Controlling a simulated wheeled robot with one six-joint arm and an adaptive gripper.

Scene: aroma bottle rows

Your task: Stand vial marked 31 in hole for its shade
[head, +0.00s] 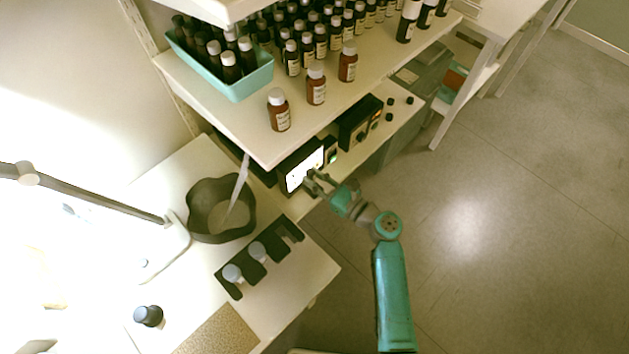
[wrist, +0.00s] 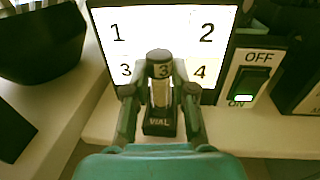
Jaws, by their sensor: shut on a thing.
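My gripper (head: 318,184) is in front of a lit screen on the lower shelf. In the wrist view my gripper (wrist: 160,92) is shut on a vial (wrist: 161,90) with a dark cap and pale body, held upright between the fingers. Its cap shows a 3; any second digit is not readable. A dark block (wrist: 159,128) lettered VIAL is at its foot; I cannot tell if the vial touches it. The screen (wrist: 158,28) behind has quarters numbered 1 to 4. A dark rack (head: 288,229) on the left bench holds two grey-capped vials (head: 257,251).
A switch box (wrist: 247,78) lettered OFF and ON stands right of the screen. A dark wavy-rimmed bowl (head: 199,226) and a dark-capped item (head: 148,316) are on the bench. Amber bottles (head: 316,87) stand on the shelf above, beside a teal tray (head: 236,90). Floor at right is clear.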

